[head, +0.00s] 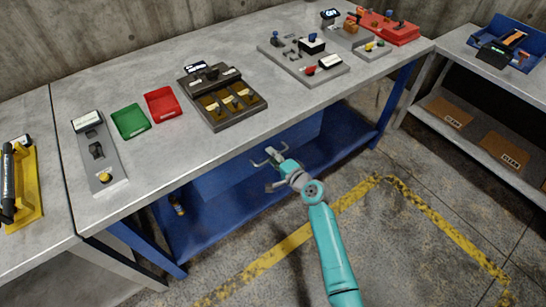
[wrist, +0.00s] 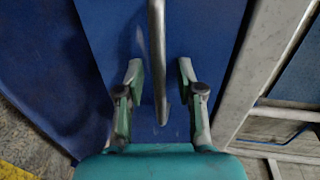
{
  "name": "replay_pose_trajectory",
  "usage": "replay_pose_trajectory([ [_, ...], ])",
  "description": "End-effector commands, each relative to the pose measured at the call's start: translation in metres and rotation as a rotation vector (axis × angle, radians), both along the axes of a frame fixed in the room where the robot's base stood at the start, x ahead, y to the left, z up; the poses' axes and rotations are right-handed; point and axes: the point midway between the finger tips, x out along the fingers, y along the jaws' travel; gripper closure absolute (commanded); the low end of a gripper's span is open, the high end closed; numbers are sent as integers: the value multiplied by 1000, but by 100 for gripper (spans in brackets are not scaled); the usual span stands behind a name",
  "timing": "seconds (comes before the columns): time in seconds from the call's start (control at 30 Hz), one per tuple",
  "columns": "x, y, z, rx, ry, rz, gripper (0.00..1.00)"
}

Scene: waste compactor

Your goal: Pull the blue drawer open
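The blue drawer front (head: 245,160) sits under the grey workbench, facing my arm. It fills the middle of the wrist view as a flat blue panel (wrist: 210,40). A metal bar handle (wrist: 157,50) runs up the picture along that panel, its lower end near my gripper's base. My gripper (head: 268,157) is at the drawer front in the head view and hides the handle there. In the wrist view my gripper (wrist: 160,68) is open, with one finger on each side of the bar and a gap on both sides. I cannot tell how deep the bar lies between the fingers.
The workbench top (head: 165,165) overhangs the drawer. Blue legs and a blue lower shelf (head: 205,225) lie below. A grey bench frame (wrist: 262,60) is close on the right in the wrist view. The floor with yellow lines (head: 290,245) is clear.

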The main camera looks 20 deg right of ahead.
Motion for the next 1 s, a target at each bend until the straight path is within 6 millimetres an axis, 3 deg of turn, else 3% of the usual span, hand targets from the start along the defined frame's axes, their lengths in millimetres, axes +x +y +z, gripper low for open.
replay_pose_trajectory([
  [0.17, 0, 0, 0, 0, 0, 0, 66],
  [0.3, 0, 0, 0, 0, 0, 0, 100],
  [0.73, -7, -2, -1, 0, 2, 0, 100],
  [0.87, -21, -7, -2, 0, 3, -1, 100],
  [1.0, -47, -16, -2, 2, 4, -3, 100],
])
